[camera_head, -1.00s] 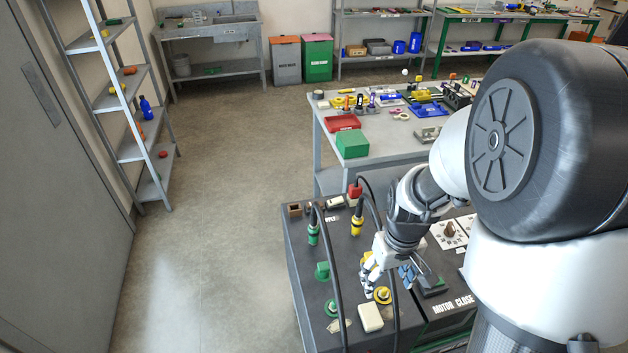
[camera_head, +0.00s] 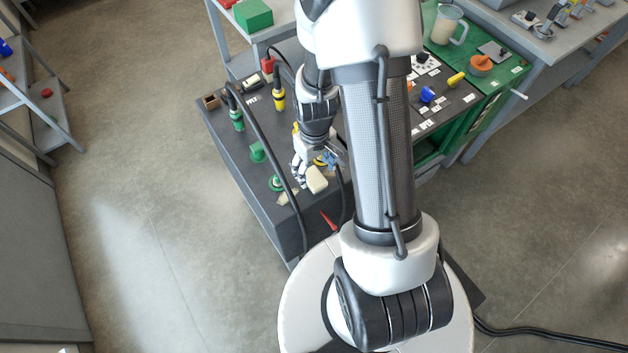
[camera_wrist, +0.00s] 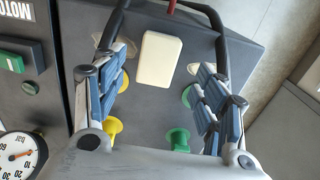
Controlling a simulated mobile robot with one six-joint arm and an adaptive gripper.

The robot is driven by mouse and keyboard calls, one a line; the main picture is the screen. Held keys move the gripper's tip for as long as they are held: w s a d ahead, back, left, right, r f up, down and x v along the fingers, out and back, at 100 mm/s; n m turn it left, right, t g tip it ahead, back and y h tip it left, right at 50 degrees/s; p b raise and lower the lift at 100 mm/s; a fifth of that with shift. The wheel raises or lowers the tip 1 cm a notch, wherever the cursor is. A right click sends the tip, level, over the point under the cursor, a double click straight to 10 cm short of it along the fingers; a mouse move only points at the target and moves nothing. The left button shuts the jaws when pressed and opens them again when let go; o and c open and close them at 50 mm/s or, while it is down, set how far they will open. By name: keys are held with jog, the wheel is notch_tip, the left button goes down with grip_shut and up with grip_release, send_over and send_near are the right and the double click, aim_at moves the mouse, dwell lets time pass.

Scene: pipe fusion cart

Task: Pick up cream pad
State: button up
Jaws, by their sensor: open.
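The cream pad (camera_wrist: 159,60) is a pale rounded block on the dark cart top. In the wrist view it lies ahead of and between the fingers of my gripper (camera_wrist: 165,90), apart from them. My gripper is open with nothing between its blue-padded fingers. In the head view the cream pad (camera_head: 316,180) sits near the front of the cart (camera_head: 228,160), and my gripper (camera_head: 315,166) is just behind and above it. Part of the gripper is hidden by my arm.
Green fittings (camera_wrist: 179,138) and a yellow fitting (camera_wrist: 112,127) stand close to the fingers. Black cables (camera_wrist: 208,16) arch near the pad. A pressure gauge (camera_wrist: 20,155) is at lower left in the wrist view. A red pointed piece (camera_head: 328,220) is by the cart's front edge.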

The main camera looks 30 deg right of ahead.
aim_at(314, 177)
jog(key=f, duration=0.1)
jog(key=f+b, duration=0.1)
jog(key=f, duration=0.1)
jog(key=f+b, duration=0.1)
jog(key=f, duration=0.1)
jog(key=shift+w+d+f, duration=0.1)
jog(key=shift+w, duration=0.2)
jog(key=c, duration=1.2)
jog(key=shift+r, duration=0.2)
notch_tip(314, 177, up, 20)
jog(key=p, duration=0.6)
jog(key=shift+f, duration=0.1)
